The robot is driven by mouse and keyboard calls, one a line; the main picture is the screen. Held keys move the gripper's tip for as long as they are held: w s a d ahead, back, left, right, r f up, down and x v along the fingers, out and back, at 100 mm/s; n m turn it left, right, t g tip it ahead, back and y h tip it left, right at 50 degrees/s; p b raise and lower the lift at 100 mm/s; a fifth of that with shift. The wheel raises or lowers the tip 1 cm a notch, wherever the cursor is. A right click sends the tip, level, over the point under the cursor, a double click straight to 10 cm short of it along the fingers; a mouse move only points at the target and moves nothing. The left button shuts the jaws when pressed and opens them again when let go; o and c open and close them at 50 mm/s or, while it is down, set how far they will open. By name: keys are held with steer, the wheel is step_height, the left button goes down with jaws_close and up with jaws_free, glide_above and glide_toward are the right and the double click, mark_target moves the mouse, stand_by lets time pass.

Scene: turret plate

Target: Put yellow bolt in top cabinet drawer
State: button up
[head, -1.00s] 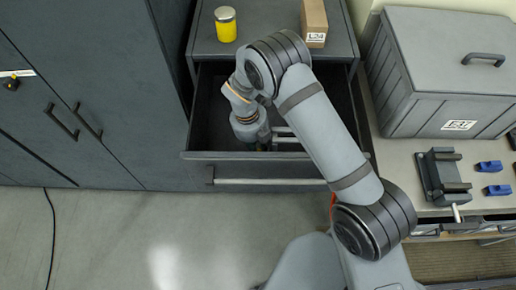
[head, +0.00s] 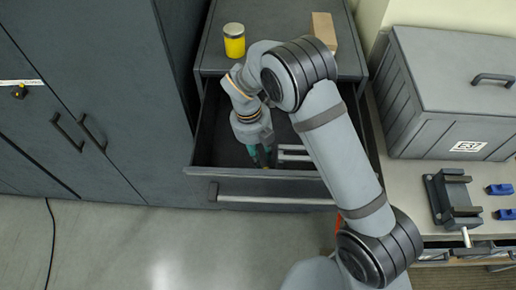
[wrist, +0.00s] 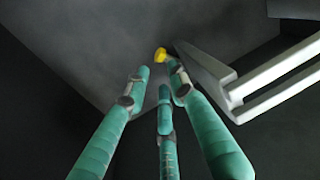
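The yellow bolt (wrist: 160,54) shows in the wrist view just beyond my fingertips, close to the right finger. Whether it touches that finger or rests on the drawer floor I cannot tell. My gripper (wrist: 160,76) has green fingers that stand apart with a gap between their tips. In the head view my gripper (head: 261,157) is down inside the open top drawer (head: 215,172) of the dark cabinet (head: 280,30), near its front wall. The bolt cannot be made out in the head view.
A light grey two-pronged piece (head: 293,152) lies right of my fingers. A yellow jar (head: 234,42) and a cardboard box (head: 324,30) stand on the cabinet. A grey case (head: 455,90), a dark vise (head: 452,200) and blue blocks (head: 500,189) are on the right bench.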

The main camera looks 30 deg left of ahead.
steer(key=r, duration=0.5)
steer(key=shift+a+r+b, duration=0.1)
steer(key=shift+a+b, duration=0.2)
steer(key=shift+a, duration=0.1)
